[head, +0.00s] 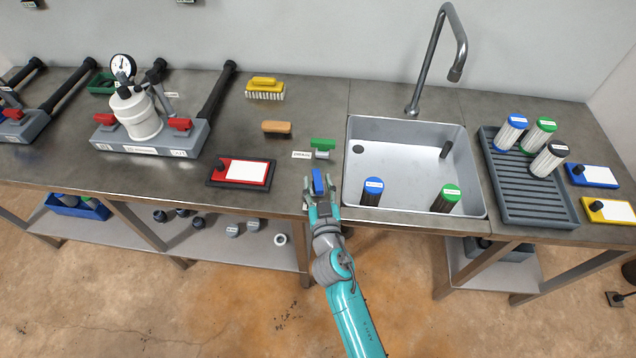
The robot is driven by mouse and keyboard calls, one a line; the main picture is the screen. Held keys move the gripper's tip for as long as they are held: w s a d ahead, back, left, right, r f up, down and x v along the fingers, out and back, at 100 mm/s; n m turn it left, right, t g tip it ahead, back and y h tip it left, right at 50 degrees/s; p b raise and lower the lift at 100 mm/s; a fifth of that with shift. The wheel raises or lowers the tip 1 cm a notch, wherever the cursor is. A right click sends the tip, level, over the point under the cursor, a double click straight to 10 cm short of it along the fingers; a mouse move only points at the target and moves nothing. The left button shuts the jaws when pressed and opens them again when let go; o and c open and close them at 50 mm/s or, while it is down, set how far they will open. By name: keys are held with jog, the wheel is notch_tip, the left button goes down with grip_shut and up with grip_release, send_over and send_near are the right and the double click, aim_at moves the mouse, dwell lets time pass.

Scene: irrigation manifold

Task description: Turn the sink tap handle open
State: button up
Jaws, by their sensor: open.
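A green lever handle (323,143) sits on a small pale metal body at the left edge of the sink (408,130), with a small white label beside it. It appears to be the sink tap handle. The tall curved metal spout (434,62) rises behind the sink. My gripper (318,184) is open over the counter's front edge, nearer to me than the green handle and apart from it.
Blue-topped (372,190) and green-topped (446,198) cartridges stand in the sink. A dark ribbed tray (530,200) with several cartridges is to the right.

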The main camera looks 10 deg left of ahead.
jog(key=v, duration=1.1)
jog(key=shift+s, duration=0.4)
jog(key=shift+w, duration=0.1)
